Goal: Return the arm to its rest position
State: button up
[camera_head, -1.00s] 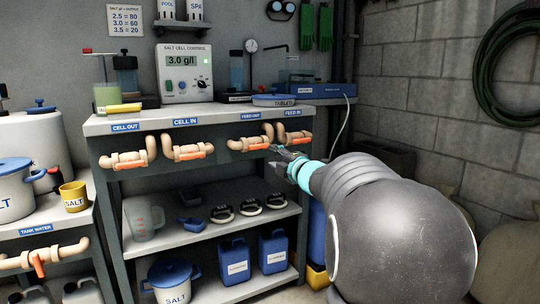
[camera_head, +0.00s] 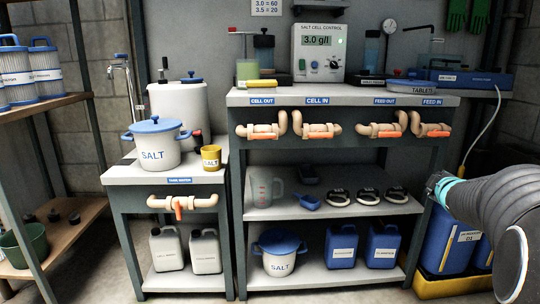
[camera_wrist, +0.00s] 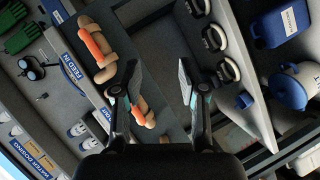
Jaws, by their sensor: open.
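My arm reaches in from the right edge in the head view, its dark grey links and cyan ring in front of the blue drums. The gripper fingers are hidden or out of sight there. In the wrist view my gripper (camera_wrist: 160,95) is open, with two dark fingers apart and nothing between them. Behind the fingers are the bench's pipe valves, one with an orange handle (camera_wrist: 97,50), and the shelf edge. The FEED IN valve (camera_head: 431,131) is the bench fitting nearest my arm in the head view.
The bench (camera_head: 250,98) carries a salt cell control box (camera_head: 318,52) and a TABLETS dish (camera_head: 411,87). A side table (camera_head: 125,176) with a SALT pot (camera_head: 155,143) stands left. Blue drums (camera_head: 447,240) in a yellow tray (camera_head: 430,288) stand right. Floor between is partly clear.

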jog(key=s+a+f+m+g+p, duration=0.2)
jog(key=s+a+f+m+g, duration=0.25)
jog(key=s, duration=0.45)
jog(key=s+a+f+m+g+p, duration=0.25)
jog(key=s+a+m, duration=0.25)
jog(key=s+a, duration=0.3)
jog(key=s+a+r+y+p, duration=0.2)
jog(key=s+a+r+p, duration=0.1)
jog(key=s+a, duration=0.5)
jog(key=s+a+r+g+y+p, duration=0.1)
jog(key=s+a+r+y+p, duration=0.2)
jog(key=s+a, duration=0.5)
jog(key=shift+s+a+r, duration=0.2)
jog(key=shift+a+r, duration=0.15)
jog(key=shift+a, duration=0.45)
